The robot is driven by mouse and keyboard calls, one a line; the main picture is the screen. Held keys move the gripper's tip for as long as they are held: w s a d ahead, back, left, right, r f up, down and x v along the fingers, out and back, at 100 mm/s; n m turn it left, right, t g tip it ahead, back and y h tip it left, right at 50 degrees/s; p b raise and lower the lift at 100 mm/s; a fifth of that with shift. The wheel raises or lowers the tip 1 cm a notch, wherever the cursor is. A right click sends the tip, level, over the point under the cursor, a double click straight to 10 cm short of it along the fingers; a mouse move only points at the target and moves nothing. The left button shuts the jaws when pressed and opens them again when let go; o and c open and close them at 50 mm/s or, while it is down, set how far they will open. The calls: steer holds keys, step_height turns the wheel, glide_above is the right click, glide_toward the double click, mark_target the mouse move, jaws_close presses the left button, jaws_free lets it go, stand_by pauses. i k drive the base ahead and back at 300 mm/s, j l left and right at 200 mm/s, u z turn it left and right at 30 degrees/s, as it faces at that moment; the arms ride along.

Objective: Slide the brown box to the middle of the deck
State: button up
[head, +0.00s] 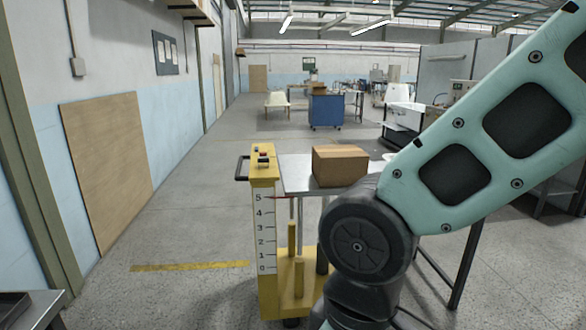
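The brown box (340,165) is a closed cardboard carton. It sits on the grey metal deck (297,174) of a yellow lift cart, toward the right of the part of the deck that shows. A strip of bare deck lies to the left of the box. My arm crosses the right of the view and hides the right part of the deck and the lower right of the box's surroundings. My gripper is outside the head view, so its place relative to the box cannot be seen.
The yellow lift post (264,215) with a number scale, buttons and a dark handle (242,168) stands at the deck's left. Open floor lies left of the cart.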

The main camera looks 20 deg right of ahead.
mark_target(332, 165)
steer(key=z, duration=0.55)
steer(key=i+j+z, duration=0.45)
steer(key=i+j, duration=0.7)
steer(key=i, duration=0.2)
